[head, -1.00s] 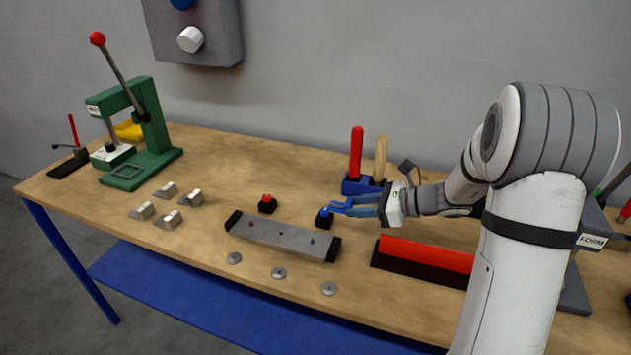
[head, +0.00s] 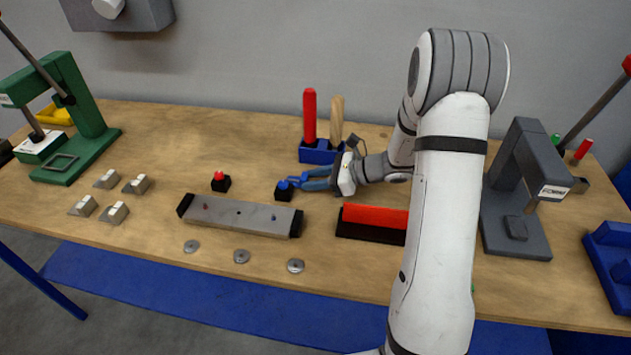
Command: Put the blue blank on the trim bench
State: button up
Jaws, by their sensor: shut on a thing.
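The blue blank (head: 284,184) shows as a small rounded blue piece at a black block (head: 283,195), just behind the right end of a long grey bar. My gripper (head: 294,183), with blue fingers, reaches it from the right and is shut on it. The fingertips and blank are similar in colour, so their exact contact is hard to see. I cannot tell whether the blank is still seated in the block. No trim bench label is readable; a green press (head: 68,120) at the left has a label too small to read.
The grey bar (head: 240,216) has black ends. A red piece on a black block (head: 220,181) is nearby. A grey press marked FORM (head: 518,185) stands right. Several metal pieces lie left.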

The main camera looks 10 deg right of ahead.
jog(key=shift+f, duration=0.65)
jog(key=shift+f, duration=0.15)
jog(key=o, duration=1)
jog(key=shift+c, duration=0.2)
jog(key=shift+d+r, duration=0.2)
jog(key=shift+r, duration=0.05)
jog(key=v, duration=1.1)
jog(key=shift+s+d+r+b, duration=0.15)
jog(key=shift+d+b, duration=0.1)
jog(key=shift+b, duration=0.1)
